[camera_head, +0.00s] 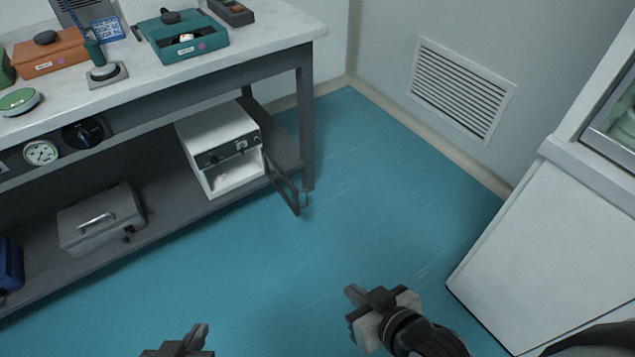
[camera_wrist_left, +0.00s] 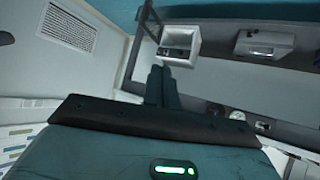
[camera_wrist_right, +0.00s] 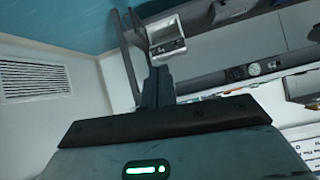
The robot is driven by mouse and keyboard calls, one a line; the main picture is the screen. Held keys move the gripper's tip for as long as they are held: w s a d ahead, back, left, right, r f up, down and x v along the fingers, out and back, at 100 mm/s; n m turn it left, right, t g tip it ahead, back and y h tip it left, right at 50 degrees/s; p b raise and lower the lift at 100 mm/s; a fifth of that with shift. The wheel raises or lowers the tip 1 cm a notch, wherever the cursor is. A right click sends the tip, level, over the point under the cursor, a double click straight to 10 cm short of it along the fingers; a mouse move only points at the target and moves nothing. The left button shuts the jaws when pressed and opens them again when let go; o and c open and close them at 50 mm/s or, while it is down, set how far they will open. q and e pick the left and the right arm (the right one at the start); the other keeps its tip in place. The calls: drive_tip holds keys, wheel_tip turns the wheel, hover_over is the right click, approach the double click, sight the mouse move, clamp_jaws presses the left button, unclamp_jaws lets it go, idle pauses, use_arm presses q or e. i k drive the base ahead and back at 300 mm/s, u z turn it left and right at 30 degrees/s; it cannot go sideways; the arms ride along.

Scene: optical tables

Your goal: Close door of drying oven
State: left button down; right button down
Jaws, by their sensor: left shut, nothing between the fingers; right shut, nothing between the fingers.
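The drying oven (camera_head: 222,140) is a white box with a dark control panel, on the lower shelf of the bench. Its dark-framed door (camera_head: 283,184) stands open, swung out past the shelf's front edge on the right side of the oven. The oven also shows in the left wrist view (camera_wrist_left: 181,36) and the right wrist view (camera_wrist_right: 165,31). My left gripper (camera_head: 203,330) is shut and empty at the bottom of the head view, well short of the oven. My right gripper (camera_head: 352,293) is shut and empty over the floor, apart from the door.
The bench (camera_head: 270,32) has a leg (camera_head: 306,120) just beyond the door. A grey case with a handle (camera_head: 101,220) sits left of the oven on the shelf (camera_head: 165,200). A white cabinet (camera_head: 560,260) stands at the right. The blue floor (camera_head: 390,190) between is clear.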

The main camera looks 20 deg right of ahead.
sight(295, 205)
drive_tip(key=z, duration=0.2)
drive_tip(key=i, duration=1.2)
drive_tip(key=u, duration=0.7)
